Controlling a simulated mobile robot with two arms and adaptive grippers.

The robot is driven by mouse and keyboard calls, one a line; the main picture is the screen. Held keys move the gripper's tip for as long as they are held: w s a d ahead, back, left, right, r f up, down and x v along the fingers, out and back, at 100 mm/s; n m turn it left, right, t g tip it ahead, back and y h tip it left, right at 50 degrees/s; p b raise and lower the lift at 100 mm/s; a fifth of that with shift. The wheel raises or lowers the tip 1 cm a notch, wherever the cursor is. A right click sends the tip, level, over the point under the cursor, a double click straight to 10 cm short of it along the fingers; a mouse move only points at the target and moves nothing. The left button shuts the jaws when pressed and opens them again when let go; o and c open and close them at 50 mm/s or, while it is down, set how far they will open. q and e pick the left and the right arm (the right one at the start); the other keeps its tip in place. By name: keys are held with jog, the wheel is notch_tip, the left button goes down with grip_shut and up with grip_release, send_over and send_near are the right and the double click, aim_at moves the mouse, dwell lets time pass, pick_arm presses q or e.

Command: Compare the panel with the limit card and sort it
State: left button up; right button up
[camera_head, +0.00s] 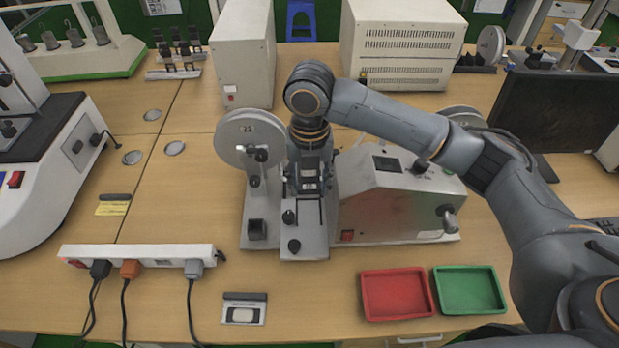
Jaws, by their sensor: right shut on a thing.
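My right gripper (308,188) points down over the middle of a grey test machine (405,208). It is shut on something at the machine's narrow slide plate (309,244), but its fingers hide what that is. I cannot make out the panel clearly; it may be hidden under the gripper. A red tray (397,294) and a green tray (469,291) stand side by side at the front right, both empty. My left gripper does not show.
A white power strip (138,256) with several plugs lies at the front left. A yellow label (111,208) lies behind it. Two beige boxes (243,55) (404,45) stand at the back. A dark monitor (556,110) is at the right. The table between card and red tray is clear.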

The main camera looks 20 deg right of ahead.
jog(key=shift+f+b, duration=1.8)
jog(key=shift+f, duration=4.85)
jog(key=shift+r, duration=0.1)
